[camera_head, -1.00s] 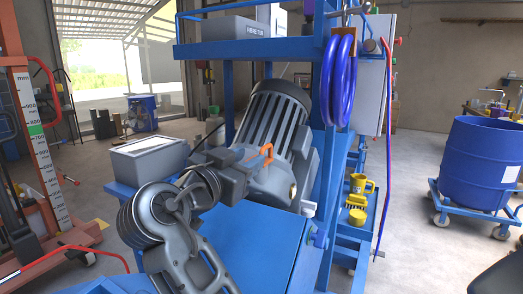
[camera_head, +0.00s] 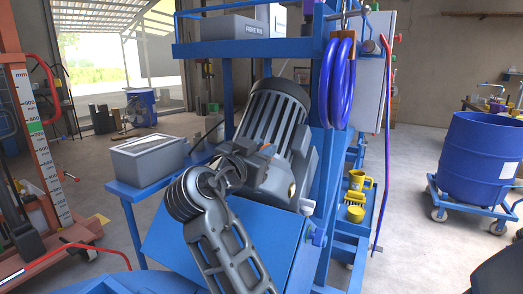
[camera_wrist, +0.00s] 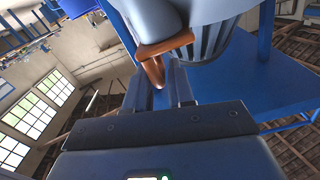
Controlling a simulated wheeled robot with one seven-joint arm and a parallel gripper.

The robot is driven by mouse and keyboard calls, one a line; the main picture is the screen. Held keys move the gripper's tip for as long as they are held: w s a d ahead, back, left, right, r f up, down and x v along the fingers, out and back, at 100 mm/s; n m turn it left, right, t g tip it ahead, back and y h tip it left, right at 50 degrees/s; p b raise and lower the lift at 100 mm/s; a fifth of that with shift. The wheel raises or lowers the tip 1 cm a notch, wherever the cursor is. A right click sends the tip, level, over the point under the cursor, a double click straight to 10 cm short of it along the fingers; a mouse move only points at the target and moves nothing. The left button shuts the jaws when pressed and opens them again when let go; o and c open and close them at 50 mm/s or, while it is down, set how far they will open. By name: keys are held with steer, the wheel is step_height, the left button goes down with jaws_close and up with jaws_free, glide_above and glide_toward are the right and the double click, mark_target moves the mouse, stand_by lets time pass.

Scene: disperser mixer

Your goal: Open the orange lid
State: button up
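The grey ribbed motor (camera_head: 270,120) sits above a blue machine cover (camera_head: 258,240). A grey box (camera_head: 147,158) is on a blue shelf to the left. Blue hoses (camera_head: 338,80) hang on the right post. A blue drum (camera_head: 482,160) is far right.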

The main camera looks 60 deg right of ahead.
jaws_close()
steer(key=shift+w+r, duration=0.1)
steer(key=shift+w, duration=0.05)
steer(key=n+p, duration=0.1)
steer(key=w+r+n, duration=0.1)
steer(key=n, duration=0.1)
steer(key=n+p, duration=0.1)
steer(key=shift+w+r+n+p, duration=0.25)
steer(key=shift+w+n+p, duration=0.1)
steer(key=shift+w+n, duration=0.05)
steer(key=w+n+p, duration=0.1)
steer(key=n, duration=0.1)
steer(key=n+p, duration=0.1)
steer(key=w+n+p, duration=0.1)
steer(key=n, duration=0.1)
steer(key=shift+w+r+n, duration=0.2)
steer(key=shift+w+n, duration=0.1)
steer(key=w+n+p, duration=0.1)
steer(key=n+p, duration=0.1)
steer(key=n, duration=0.1)
steer(key=shift+w+d+f+n, duration=0.1)
steer(key=shift+w+f+n, duration=0.2)
steer(key=shift+w, duration=0.05)
steer(key=shift+w+f+n+p, duration=0.3)
steer(key=shift+w+f+n, duration=0.1)
steer(key=shift+n, duration=0.6)
steer(key=shift+w+f+n+p, duration=0.3)
steer(key=shift+w+n, duration=0.1)
steer(key=shift+n, duration=0.6)
steer(key=shift+d+f, duration=0.1)
